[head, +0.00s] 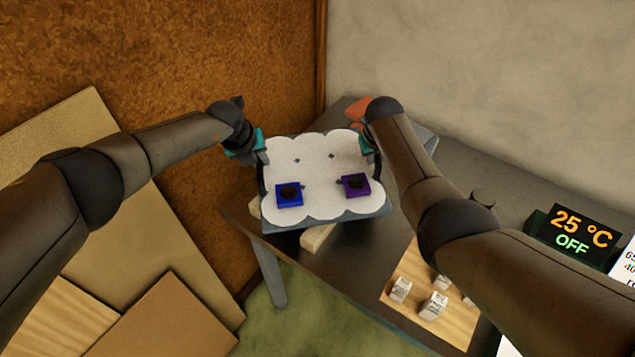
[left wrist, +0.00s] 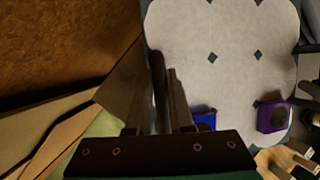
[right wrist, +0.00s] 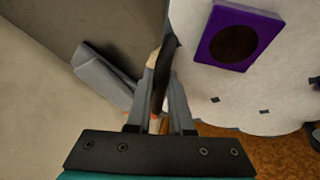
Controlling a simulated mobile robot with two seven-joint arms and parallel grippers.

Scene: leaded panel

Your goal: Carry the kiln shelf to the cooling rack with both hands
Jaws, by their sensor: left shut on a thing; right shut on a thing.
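The kiln shelf (head: 372,217) is a grey slab topped with a white scalloped sheet (head: 318,170). On it sit a blue square tile (head: 289,195) and a purple square tile (head: 356,185), each with a dark round piece. My left gripper (head: 262,160) is shut on the dark left handle, seen in the left wrist view (left wrist: 158,75). My right gripper (head: 370,150) is shut on the right handle, seen in the right wrist view (right wrist: 163,75). The shelf looks about level above pale wooden bars (head: 318,237), possibly the cooling rack; whether it touches them I cannot tell.
The dark table (head: 350,272) extends to the right. On it are a wooden board (head: 396,274) with several small white blocks and a display (head: 578,233) reading 25 °C OFF. Boards (head: 165,315) lean at the left by a rusty-brown wall. A grey wall stands behind.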

